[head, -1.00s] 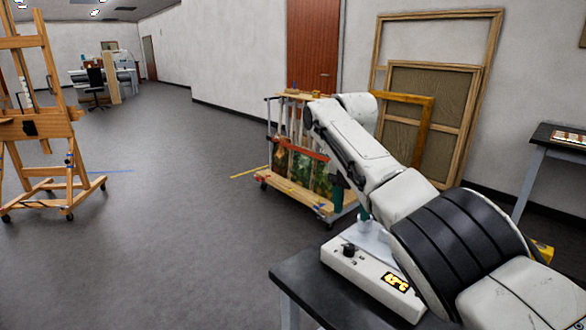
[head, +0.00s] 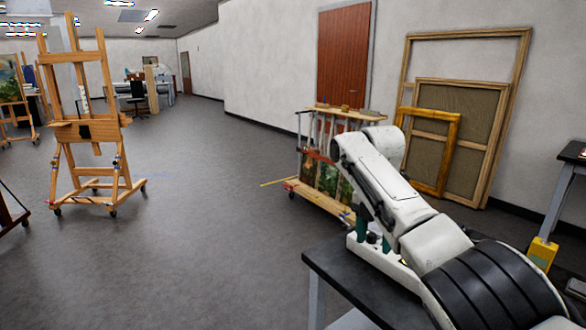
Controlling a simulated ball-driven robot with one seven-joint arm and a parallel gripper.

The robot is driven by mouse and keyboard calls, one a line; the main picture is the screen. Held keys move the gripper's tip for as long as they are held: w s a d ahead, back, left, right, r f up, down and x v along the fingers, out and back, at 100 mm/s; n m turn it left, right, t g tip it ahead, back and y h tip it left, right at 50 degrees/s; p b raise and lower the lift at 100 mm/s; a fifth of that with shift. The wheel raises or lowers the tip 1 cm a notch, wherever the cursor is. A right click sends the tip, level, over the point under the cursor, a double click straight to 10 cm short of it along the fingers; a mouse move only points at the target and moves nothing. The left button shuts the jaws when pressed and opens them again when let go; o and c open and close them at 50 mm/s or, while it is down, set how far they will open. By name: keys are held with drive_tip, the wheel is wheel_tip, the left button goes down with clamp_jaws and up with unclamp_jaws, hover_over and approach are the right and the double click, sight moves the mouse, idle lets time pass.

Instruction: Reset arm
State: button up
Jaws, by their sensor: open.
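My arm shows at the right in the head view, with a black-banded joint at the lower right and pale links folded up and to the left. The gripper at its end cannot be made out; the links hide that area. Below the arm, a white device (head: 357,248) stands on a black-topped table (head: 338,272). Dark green parts show beside it, partly hidden by the arm, and I cannot tell what they are.
A wheeled cart (head: 318,199) with paintings stands behind the arm. Wooden frames (head: 515,105) lean on the wall right of a red-brown door (head: 343,55). A wooden easel (head: 88,130) stands at left. A yellow object (head: 541,255) is at right. Open floor lies between easel and cart.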

drive_tip(key=s+a+f+m+t+y, duration=0.15)
drive_tip(key=s+f+m, duration=0.25)
drive_tip(key=f, duration=0.4)
drive_tip(key=s+a+f+m, duration=0.2)
drive_tip(key=s+f+m, duration=0.15)
drive_tip(key=f, duration=0.45)
drive_tip(key=s+a+f+m+t+y, duration=0.1)
drive_tip(key=s+a+f+m, duration=0.15)
drive_tip(key=s+f, duration=0.4)
drive_tip(key=s+d+f+m+p, duration=0.1)
drive_tip(key=s+d+m, duration=0.4)
drive_tip(key=s, duration=0.7)
drive_tip(key=s+d+f+m+h, duration=0.1)
drive_tip(key=s+d+m, duration=0.4)
drive_tip(key=s, duration=0.7)
drive_tip(key=s+d+f+m+g+h+p, duration=0.1)
drive_tip(key=s+d+f+m, duration=0.2)
drive_tip(key=s, duration=0.9)
drive_tip(key=d+m, duration=0.2)
drive_tip(key=m, duration=0.2)
drive_tip(key=shift+d+p, duration=0.15)
drive_tip(key=shift+p, duration=0.2)
drive_tip(key=shift+s, duration=0.1)
